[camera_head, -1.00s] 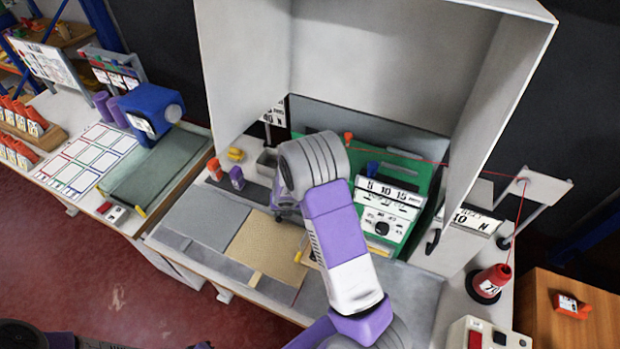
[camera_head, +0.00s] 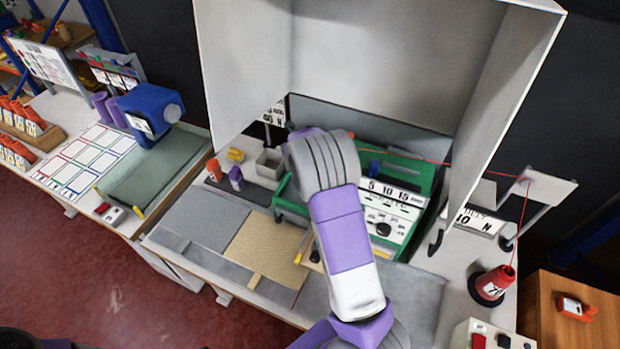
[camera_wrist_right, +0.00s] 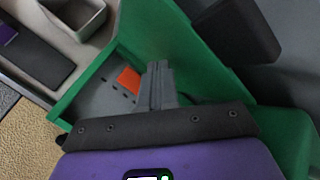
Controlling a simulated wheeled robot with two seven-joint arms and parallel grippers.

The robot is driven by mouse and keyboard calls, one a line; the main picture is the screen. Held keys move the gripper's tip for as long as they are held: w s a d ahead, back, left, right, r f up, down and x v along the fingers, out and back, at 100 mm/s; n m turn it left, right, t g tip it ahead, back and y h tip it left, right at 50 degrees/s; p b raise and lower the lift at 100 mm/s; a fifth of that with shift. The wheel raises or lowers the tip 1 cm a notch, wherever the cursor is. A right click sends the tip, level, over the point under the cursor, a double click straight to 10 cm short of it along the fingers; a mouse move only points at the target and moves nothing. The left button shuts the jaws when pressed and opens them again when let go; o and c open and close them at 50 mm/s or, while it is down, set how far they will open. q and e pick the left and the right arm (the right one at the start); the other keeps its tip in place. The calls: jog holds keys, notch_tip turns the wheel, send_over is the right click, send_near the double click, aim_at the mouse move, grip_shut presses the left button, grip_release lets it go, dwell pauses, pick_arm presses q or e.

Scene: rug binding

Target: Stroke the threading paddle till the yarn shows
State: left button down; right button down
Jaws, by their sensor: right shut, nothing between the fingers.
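The green sewing machine (camera_head: 424,176) stands inside the grey hood, with a white dial panel (camera_head: 388,205) on its front. In the right wrist view its open green frame (camera_wrist_right: 85,98) surrounds a grey plate with small dark slots and an orange-red piece (camera_wrist_right: 128,79). I cannot tell for sure whether this piece is the threading paddle. My right gripper (camera_wrist_right: 158,68) is shut and empty, its tips over the grey plate just right of the orange-red piece. In the head view my right wrist hides it. A red yarn (camera_head: 440,162) runs from the machine to a red cone (camera_head: 492,285).
A tan rug piece (camera_head: 262,245) lies in front of the machine. The hood's side walls (camera_head: 505,110) flank the workspace. A dark block (camera_wrist_right: 235,30) overhangs at the wrist view's upper right.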

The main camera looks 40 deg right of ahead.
notch_tip(320, 180, down, 8)
jog(key=b, duration=0.7)
jog(key=shift+f+b, duration=0.35)
jog(key=shift+b, duration=0.2)
dwell(1.2)
jog(key=shift+f+b, duration=0.3)
jog(key=shift+f, duration=0.1)
jog(key=shift+f+b, duration=0.65)
jog(key=shift+f, duration=0.1)
dwell(0.7)
dwell(0.3)
jog(key=shift+r+p, duration=1.2)
